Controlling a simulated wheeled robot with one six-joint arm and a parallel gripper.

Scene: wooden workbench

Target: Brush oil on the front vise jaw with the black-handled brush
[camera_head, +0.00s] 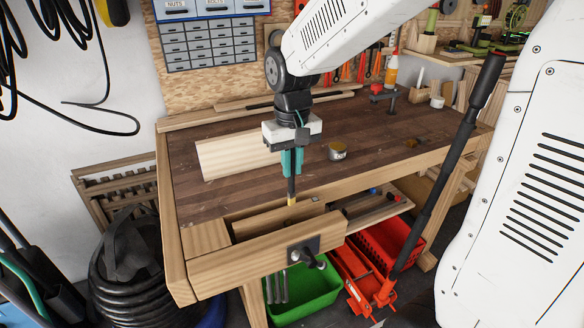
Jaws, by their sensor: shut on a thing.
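My gripper (292,168), with teal fingers, points down over the front of the bench, shut on the black-handled brush (291,187). The brush hangs upright, its pale yellowish tip lowest. The tip appears at the inner side of the front vise, near its opening; whether it touches wood cannot be told. The front vise jaw (240,262) is a long, thick wooden block along the bench's front edge, with a black plate and screw handle (306,255) on its face. A small round tin (337,151) stands on the bench top, right of my gripper.
A pale wooden board (232,157) lies on the bench top (225,192) behind and left of my gripper. A small brown object (411,142) lies farther right. Below are a green bin (305,300) and red crates (385,250). The bench top's middle right is mostly clear.

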